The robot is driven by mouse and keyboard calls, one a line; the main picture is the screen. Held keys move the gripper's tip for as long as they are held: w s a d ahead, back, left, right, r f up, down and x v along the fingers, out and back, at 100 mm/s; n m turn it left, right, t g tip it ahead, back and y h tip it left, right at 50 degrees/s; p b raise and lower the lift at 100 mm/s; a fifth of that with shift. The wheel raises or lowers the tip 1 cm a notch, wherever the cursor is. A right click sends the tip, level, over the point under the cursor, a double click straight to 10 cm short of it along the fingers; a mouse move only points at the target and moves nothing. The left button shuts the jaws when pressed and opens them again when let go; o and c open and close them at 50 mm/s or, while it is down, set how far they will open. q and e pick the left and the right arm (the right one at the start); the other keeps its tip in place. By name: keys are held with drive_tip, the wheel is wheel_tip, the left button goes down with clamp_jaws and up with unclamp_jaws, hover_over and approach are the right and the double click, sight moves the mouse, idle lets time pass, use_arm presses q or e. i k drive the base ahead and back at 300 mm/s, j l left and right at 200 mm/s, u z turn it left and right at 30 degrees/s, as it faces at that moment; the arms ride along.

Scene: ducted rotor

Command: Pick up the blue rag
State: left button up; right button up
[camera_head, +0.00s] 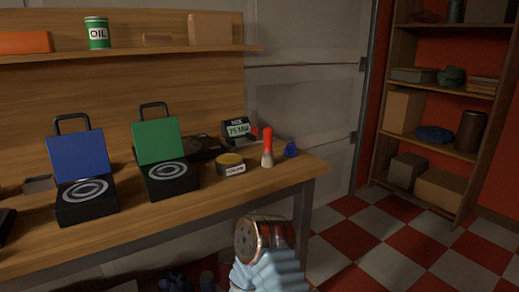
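A flat, rumpled blue thing that looks like the blue rag (435,134) lies on the middle shelf of the shelving unit at the right. A second, smaller dark blue thing (290,149) sits at the right end of the workbench; it is too small to tell what it is. Neither has a gripper near it. I see no gripper fingers of my left or right arm. A light blue ribbed shape with a round copper-coloured end rises from the bottom edge; I cannot tell whether it is part of me.
The wooden workbench (225,195) holds a blue-lidded case (79,156), a green-lidded case (157,141), a round yellow-topped tin (231,163) and a red-and-white bottle (267,148). The shelving unit (389,98) also holds boxes. The checkered floor (385,232) between bench and shelves is clear.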

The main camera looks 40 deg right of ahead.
sight(291, 151)
drive_tip(key=k+l+u, duration=0.2)
drive_tip(key=l, duration=0.2)
drive_tip(key=l+u, duration=0.2)
drive_tip(key=l, duration=0.25)
drive_tip(key=k+l+u, duration=0.25)
drive_tip(key=l, duration=0.15)
drive_tip(key=k+l+u, duration=0.2)
drive_tip(key=l, duration=0.15)
drive_tip(key=i, duration=0.1)
